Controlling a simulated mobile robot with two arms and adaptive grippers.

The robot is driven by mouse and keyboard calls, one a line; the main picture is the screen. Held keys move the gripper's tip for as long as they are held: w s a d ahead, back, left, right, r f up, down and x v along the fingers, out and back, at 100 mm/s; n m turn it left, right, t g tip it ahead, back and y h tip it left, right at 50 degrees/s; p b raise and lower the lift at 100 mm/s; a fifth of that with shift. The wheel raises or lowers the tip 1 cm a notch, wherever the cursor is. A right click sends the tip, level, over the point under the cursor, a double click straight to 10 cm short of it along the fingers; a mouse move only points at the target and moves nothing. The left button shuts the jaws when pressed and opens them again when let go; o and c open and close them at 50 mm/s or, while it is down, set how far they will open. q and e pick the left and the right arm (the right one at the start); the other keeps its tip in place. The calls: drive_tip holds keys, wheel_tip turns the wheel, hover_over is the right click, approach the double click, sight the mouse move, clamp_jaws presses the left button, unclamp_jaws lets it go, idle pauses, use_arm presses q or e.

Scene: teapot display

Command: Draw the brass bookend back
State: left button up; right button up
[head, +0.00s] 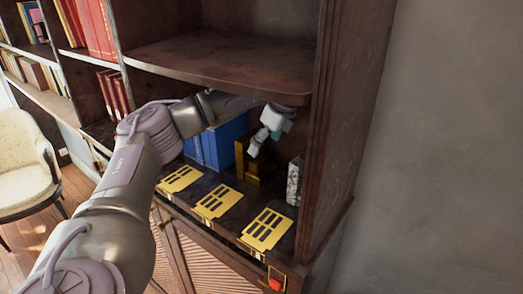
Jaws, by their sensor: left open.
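The brass bookend (241,160) stands on the lower shelf, to the right of several blue books (222,143). It looks dark gold, and part of it is hidden behind my left gripper. My left gripper (256,146) is open, at the bookend's upper right, under the upper shelf. I cannot tell whether its fingers touch the bookend. My right gripper is not in view.
Several yellow slotted plates (266,229) lie along the shelf's front. A grey-white speckled block (294,180) stands by the right side wall. The upper shelf (225,62) hangs close above my left arm. A cream chair (24,165) stands at the left.

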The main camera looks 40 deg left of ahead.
use_arm(q)
drive_tip(key=shift+v, duration=1.65)
drive_tip(key=shift+a, duration=0.1)
